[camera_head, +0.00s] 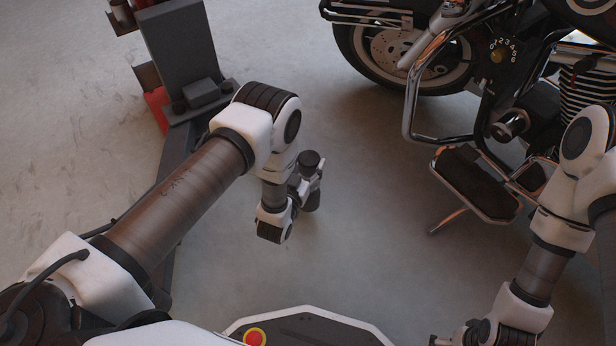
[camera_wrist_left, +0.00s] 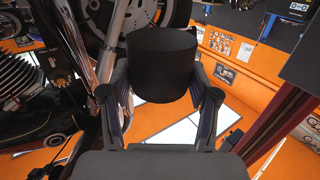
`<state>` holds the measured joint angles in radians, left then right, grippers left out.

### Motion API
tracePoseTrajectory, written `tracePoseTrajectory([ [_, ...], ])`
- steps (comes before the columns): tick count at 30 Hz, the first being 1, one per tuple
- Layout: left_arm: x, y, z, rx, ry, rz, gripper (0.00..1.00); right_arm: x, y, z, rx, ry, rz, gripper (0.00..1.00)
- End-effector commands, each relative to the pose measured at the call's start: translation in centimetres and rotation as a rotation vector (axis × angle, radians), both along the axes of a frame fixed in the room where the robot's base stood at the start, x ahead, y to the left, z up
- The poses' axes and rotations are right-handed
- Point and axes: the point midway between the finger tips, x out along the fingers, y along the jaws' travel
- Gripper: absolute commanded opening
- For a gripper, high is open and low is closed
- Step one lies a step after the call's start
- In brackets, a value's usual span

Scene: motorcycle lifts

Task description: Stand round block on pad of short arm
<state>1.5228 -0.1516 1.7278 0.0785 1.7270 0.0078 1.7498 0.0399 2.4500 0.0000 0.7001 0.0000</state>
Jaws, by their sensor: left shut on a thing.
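The round block is a black cylinder (camera_wrist_left: 163,62) standing upright between the fingers of my left gripper (camera_wrist_left: 158,100) in the left wrist view. In the head view my left gripper (camera_head: 306,182) is shut on the block (camera_head: 309,159) and holds it above the open floor, left of the motorcycle. Fingers cover part of the block. A dark lift (camera_head: 180,48) stands at the upper left, with small dark pieces on its base; I cannot tell which part is the short arm's pad. My right gripper (camera_head: 450,338) is partly cut off at the bottom edge, and its opening is unclear.
A motorcycle (camera_head: 460,60) stands at the upper right, its chrome bar (camera_head: 412,105) and dark footboard (camera_head: 475,183) jutting towards the middle. A red part (camera_head: 157,108) shows beside the lift. The grey floor (camera_head: 370,220) between lift and motorcycle is clear.

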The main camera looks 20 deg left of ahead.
Motion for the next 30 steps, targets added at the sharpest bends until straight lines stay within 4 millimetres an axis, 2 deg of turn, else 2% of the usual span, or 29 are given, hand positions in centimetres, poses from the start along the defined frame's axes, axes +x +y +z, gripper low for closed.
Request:
tracePoseTrajectory([
  [6,0.2,0.0,-3.7,0.000,0.001,-0.002,0.21,0.1,0.0,-3.0,0.000,-0.002,-0.003,0.95],
  [16,0.2,0.0,-3.8,0.000,0.002,-0.001,0.21,0.1,0.0,-2.8,0.000,-0.003,-0.004,0.95],
  [17,0.2,0.0,-3.7,0.000,0.002,-0.001,0.68,0.1,0.0,-2.7,0.000,-0.003,-0.004,0.95],
  [18,0.2,0.0,-3.7,0.000,0.002,-0.001,0.82,0.1,0.0,-2.7,0.000,-0.003,-0.004,0.95],
  [19,0.2,0.0,-3.7,0.000,0.002,-0.001,0.86,0.1,0.0,-2.7,0.000,-0.003,-0.004,0.95],
  [30,0.1,0.0,-3.3,0.000,0.002,-0.001,0.86,0.1,0.0,-2.4,0.000,-0.002,-0.004,0.95],
])
